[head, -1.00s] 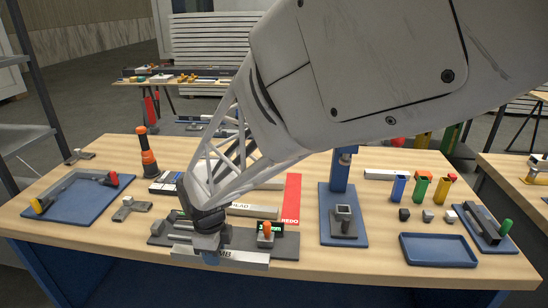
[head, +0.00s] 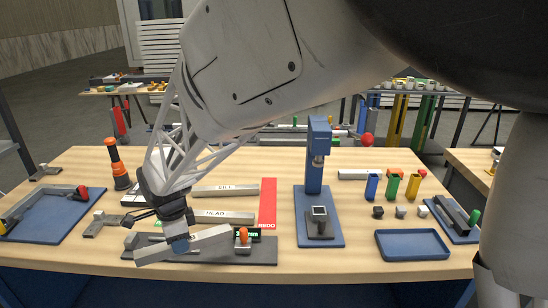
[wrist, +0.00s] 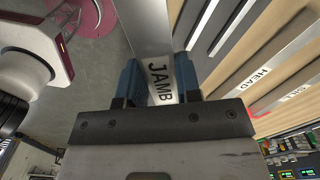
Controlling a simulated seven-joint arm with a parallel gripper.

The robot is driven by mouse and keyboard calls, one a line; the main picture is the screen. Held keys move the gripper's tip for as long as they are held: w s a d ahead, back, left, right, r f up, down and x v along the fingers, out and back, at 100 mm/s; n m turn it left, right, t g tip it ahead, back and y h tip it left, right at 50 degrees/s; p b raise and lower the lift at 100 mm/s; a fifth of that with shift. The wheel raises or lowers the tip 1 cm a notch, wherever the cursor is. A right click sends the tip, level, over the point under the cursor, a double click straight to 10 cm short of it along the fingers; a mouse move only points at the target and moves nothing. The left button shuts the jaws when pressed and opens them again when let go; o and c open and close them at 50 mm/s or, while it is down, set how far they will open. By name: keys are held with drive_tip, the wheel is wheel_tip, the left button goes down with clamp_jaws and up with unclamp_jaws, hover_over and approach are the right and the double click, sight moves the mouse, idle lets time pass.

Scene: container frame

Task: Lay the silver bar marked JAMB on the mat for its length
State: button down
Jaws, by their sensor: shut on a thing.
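My gripper (head: 180,244) is shut on the silver bar marked JAMB (head: 212,239), holding it near its middle. In the wrist view the bar (wrist: 150,32) runs between the two blue fingers, with its JAMB label facing the camera. In the head view the bar slants, right end higher, over the front of a dark grey gauge base (head: 262,257). It seems raised off the base. A red mat marked REDO (head: 268,200) lies bare behind the gauge. A little green shows beside my gripper, mostly hidden; I cannot tell what it is.
A blue press (head: 318,230) stands to the right. An orange-black tool (head: 119,165) stands at the left.

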drive_tip(key=shift+w+a+r+n, duration=1.4)
drive_tip(key=shift+w+a+n, duration=1.05)
drive_tip(key=shift+w+n, duration=1.25)
drive_tip(key=shift+w+a+r+n, duration=1.35)
drive_tip(key=shift+w+a+n, duration=1.1)
drive_tip(key=shift+w+n, duration=1.25)
drive_tip(key=w+d+f+m, duration=0.1)
drive_tip(key=w+d+m, duration=0.2)
drive_tip(key=d+m, duration=0.5)
drive_tip(key=w+d+f+m, duration=0.1)
drive_tip(key=w+d+m, duration=0.3)
drive_tip(key=d+m, duration=0.4)
drive_tip(key=w+d+f+m, duration=0.1)
drive_tip(key=w+d+m, duration=0.3)
drive_tip(key=d+m, duration=0.4)
drive_tip(key=shift+d+m, duration=0.4)
drive_tip(key=shift+d, duration=0.95)
drive_tip(key=shift+f, duration=0.2)
drive_tip(key=shift+f, duration=3.05)
